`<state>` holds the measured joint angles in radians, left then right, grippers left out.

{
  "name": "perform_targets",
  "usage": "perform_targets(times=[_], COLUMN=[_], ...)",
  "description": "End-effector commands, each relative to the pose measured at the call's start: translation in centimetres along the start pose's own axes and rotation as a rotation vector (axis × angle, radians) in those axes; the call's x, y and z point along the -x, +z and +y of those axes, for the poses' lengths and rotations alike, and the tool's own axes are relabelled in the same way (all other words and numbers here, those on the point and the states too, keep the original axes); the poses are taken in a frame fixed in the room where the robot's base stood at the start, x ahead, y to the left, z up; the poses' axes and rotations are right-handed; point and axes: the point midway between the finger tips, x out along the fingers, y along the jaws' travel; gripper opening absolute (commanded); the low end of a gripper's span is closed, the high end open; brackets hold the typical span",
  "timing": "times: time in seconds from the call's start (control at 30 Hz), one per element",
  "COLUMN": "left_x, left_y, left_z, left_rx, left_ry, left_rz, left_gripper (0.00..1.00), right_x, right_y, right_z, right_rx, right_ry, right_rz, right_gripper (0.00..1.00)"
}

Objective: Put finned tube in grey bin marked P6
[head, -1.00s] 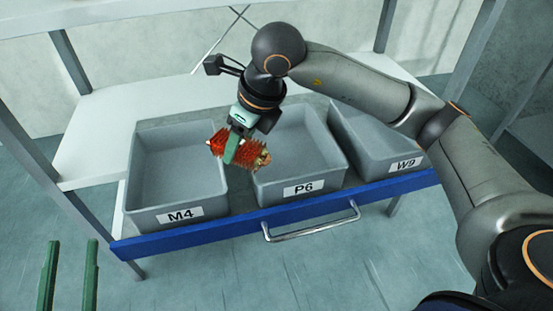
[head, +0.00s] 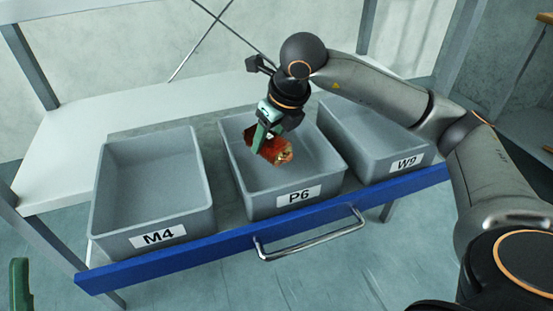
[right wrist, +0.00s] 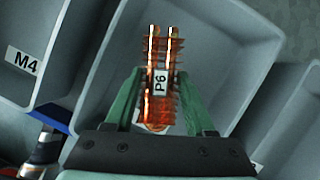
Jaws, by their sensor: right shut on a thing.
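The finned tube (head: 270,149) is copper-red with rows of fins. My right gripper (head: 262,136) is shut on it and holds it over the grey bin marked P6 (head: 299,205), the middle bin. In the right wrist view the tube (right wrist: 172,99) sits between the two green fingers of the right gripper (right wrist: 160,98), with a P6 tag on it and the grey bin behind. I cannot tell how far the tube is above the bin floor. A green finger of my left gripper (head: 20,285) shows at the lower left edge; its opening cannot be told.
Grey bin M4 (head: 150,240) stands to the left and grey bin W9 (head: 400,168) to the right; both look empty. A blue front rail (head: 200,257) with a metal handle (head: 312,240) runs before the bins. A white shelf (head: 70,150) lies behind.

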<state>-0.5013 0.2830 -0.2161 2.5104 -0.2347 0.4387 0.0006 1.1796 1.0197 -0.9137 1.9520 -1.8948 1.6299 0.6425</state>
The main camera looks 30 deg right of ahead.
Motion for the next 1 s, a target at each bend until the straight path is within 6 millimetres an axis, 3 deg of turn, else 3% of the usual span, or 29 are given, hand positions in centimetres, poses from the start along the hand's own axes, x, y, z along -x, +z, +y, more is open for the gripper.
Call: perform_targets(times=[0.37, 0.53, 0.9, 0.93, 1.0], left_x=[0.8, 1.6, 1.6, 1.5, 1.5], left_y=[0.8, 1.6, 1.6, 1.6, 1.6], left_z=[0.5, 0.8, 1.1, 1.0, 1.0], left_rx=[0.015, 0.032, 0.043, 0.043, 0.043], left_ry=[0.000, -0.002, 0.001, 0.001, 0.002], left_rz=[-0.004, -0.007, -0.004, -0.005, -0.005], left_gripper=[0.50, 0.50, 0.50, 0.50, 0.50], right_x=[-2.6, -5.0, -5.4, -5.3, -5.3], right_y=[-1.4, -2.3, -2.4, -2.4, -2.4], right_z=[-2.4, -2.2, -2.1, -2.1, -2.1], right_rx=[-0.001, 0.001, 0.000, 0.000, 0.000], right_ry=[-0.002, 0.000, 0.000, 0.000, 0.000], right_rz=[-0.001, -0.002, -0.004, -0.001, -0.001], right_gripper=[0.00, 0.00, 0.00, 0.58, 0.66])
